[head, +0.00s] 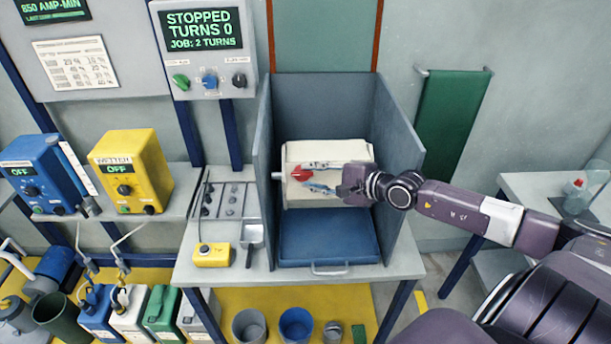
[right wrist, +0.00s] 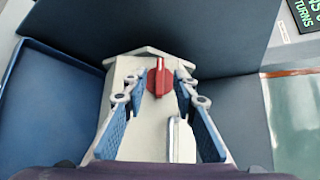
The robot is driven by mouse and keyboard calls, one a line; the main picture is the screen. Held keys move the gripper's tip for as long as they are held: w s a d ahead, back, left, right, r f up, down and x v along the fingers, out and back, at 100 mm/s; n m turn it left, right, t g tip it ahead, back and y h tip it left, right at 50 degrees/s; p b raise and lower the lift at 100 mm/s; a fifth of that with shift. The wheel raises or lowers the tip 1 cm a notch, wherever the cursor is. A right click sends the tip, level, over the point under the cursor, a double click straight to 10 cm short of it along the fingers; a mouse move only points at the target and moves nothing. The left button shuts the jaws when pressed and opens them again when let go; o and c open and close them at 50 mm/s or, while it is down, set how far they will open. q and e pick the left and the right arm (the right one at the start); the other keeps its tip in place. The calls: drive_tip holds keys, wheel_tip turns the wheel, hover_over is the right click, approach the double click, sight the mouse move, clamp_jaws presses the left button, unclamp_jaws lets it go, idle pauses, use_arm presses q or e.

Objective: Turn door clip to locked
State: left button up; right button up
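The door clip (head: 300,174) is a small red piece on the front of a cream barrel (head: 345,152) in a blue-grey open-front enclosure. In the right wrist view the red clip (right wrist: 158,78) stands roughly upright in the picture on the cream surface. My right gripper (head: 312,176) comes in from the right in the head view. It is open, its two blue-padded fingers (right wrist: 158,90) spread on either side of the clip near their tips, with gaps showing. I cannot tell any contact. My left gripper is not in view.
Enclosure walls (head: 400,130) stand close on both sides, and a blue tray (head: 330,262) lies below the barrel. A panel (head: 205,45) reads STOPPED, TURNS 0, JOB: 2 TURNS. A yellow box (head: 211,255) and a scoop (head: 252,235) lie left on the bench.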

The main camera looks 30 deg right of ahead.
sight(302, 174)
drive_tip(key=shift+x, duration=1.3)
clamp_jaws()
